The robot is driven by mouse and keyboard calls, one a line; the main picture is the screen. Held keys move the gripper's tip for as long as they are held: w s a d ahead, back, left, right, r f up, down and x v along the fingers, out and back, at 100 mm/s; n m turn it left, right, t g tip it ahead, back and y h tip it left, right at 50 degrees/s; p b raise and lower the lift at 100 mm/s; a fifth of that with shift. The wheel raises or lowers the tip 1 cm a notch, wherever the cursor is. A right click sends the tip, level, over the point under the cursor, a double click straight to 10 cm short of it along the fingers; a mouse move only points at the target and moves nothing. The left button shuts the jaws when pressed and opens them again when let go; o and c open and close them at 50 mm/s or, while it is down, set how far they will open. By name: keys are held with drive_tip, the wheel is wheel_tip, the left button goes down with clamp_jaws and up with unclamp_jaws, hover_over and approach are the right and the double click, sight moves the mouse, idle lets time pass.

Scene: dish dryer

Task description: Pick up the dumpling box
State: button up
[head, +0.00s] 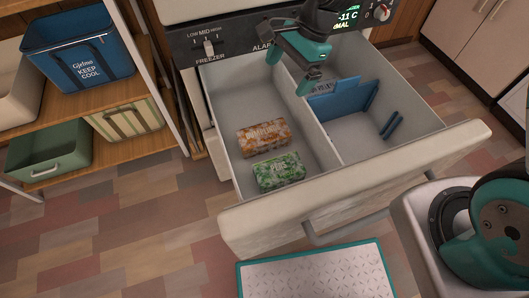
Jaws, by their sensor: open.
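An open freezer drawer (240,222) holds two small printed boxes in its left compartment. One is an orange-brown box (264,137). The other is a green and white box (279,170), nearer the drawer front. Their lettering is too small to read, so I cannot tell which is the dumpling box. My gripper (288,73) is open and empty above the back of the drawer, near the central divider. It is apart from both boxes and farther back than they are.
The drawer's central divider (303,117) separates the compartments. A blue upright panel (345,101) and small blue pieces (391,125) are in the right compartment. A shelf at left holds a blue cooler bag (80,60) and a green bin (50,150). A teal-edged mat (315,275) lies in front.

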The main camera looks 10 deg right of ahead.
sight(264, 133)
drive_tip(key=a+f+m+b, duration=0.1)
drive_tip(key=f, duration=0.5)
drive_tip(key=a+f+m+b, duration=0.1)
drive_tip(key=f+b, duration=0.1)
drive_tip(key=f, duration=0.4)
drive_tip(key=w+a+f+m+b, duration=0.1)
drive_tip(key=a+f, duration=0.1)
drive_tip(key=f, duration=0.5)
drive_tip(key=shift+f+m+b, duration=0.1)
drive_tip(key=shift+m+b, duration=0.2)
drive_tip(key=shift+b, duration=0.05)
drive_tip(key=x, duration=0.2)
drive_tip(key=b+x, duration=0.2)
drive_tip(key=x, duration=0.1)
drive_tip(key=shift+s+a+f, duration=0.1)
drive_tip(key=shift+s+f, duration=0.2)
drive_tip(key=shift+f, duration=0.05)
drive_tip(key=shift+r, duration=0.1)
drive_tip(key=c, duration=1)
